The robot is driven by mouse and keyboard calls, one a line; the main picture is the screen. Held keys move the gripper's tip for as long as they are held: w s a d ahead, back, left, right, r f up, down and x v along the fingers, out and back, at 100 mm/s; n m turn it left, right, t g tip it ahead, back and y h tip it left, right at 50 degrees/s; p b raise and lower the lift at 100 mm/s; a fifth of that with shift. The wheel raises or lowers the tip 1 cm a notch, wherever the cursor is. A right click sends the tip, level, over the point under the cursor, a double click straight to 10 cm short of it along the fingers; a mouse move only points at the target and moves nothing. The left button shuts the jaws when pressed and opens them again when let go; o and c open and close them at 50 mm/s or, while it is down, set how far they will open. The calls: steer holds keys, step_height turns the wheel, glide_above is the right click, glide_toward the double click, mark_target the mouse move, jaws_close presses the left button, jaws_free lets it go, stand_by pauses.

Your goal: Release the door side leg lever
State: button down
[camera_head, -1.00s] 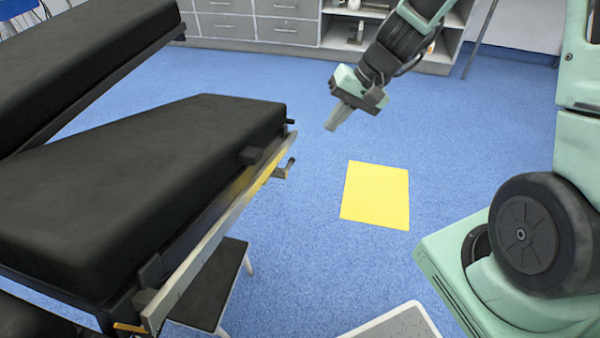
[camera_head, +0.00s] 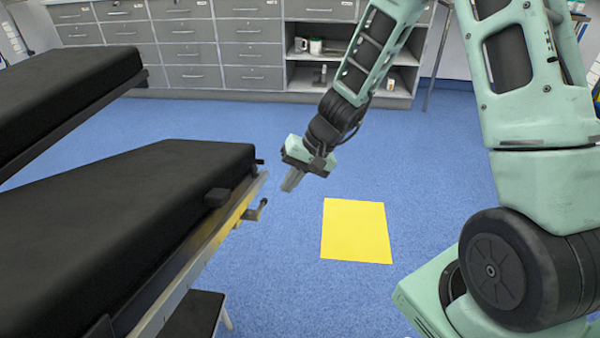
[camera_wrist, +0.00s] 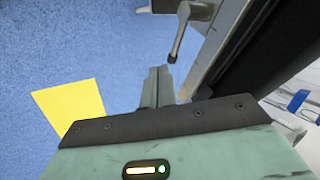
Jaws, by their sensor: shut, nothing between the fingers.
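The operating table has black leg pads (camera_head: 110,215) with a metal side rail (camera_head: 195,262). A small lever (camera_head: 256,211) sticks out near the far end of that rail. In the wrist view, a lever with a grey rod and dark tip (camera_wrist: 178,42) hangs from a metal clamp on the rail. My gripper (camera_head: 290,183) is shut and empty, beyond and to the right of the lever in the head view. In the wrist view, my gripper's fingertips (camera_wrist: 158,74) are just below the lever's dark tip in the picture, apparently apart from it.
A yellow sheet (camera_head: 357,231) lies on the blue floor right of the table. Grey drawer cabinets (camera_head: 205,45) and an open shelf (camera_head: 300,75) stand along the back wall. The floor between table and cabinets is clear. A dark step stool (camera_head: 192,315) stands under the rail.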

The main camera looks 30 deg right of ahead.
steer(key=w+a+f, duration=0.1)
steer(key=a+f, duration=0.3)
steer(key=shift+w+a+b, duration=0.15)
steer(key=shift+w+b, duration=0.15)
steer(key=shift+b, duration=0.1)
steer(key=shift+r+p, duration=0.1)
steer(key=shift+p, duration=0.5)
steer(key=shift+f+g+y+p, duration=0.2)
steer(key=shift+g+y+p, duration=0.15)
steer(key=shift+p, duration=0.3)
steer(key=f+m+g+y+p, duration=0.1)
steer(key=g+y, duration=0.1)
steer(key=s+a+f+m+g+y+p, duration=0.1)
steer(key=f+g+y, duration=0.1)
steer(key=s+f+m+g+y+p, duration=0.1)
steer(key=f+g+y, duration=0.1)
steer(key=g, duration=0.1)
steer(key=shift+a+m+y, duration=0.2)
steer(key=shift+m+y, duration=0.15)
steer(key=shift+m, duration=0.05)
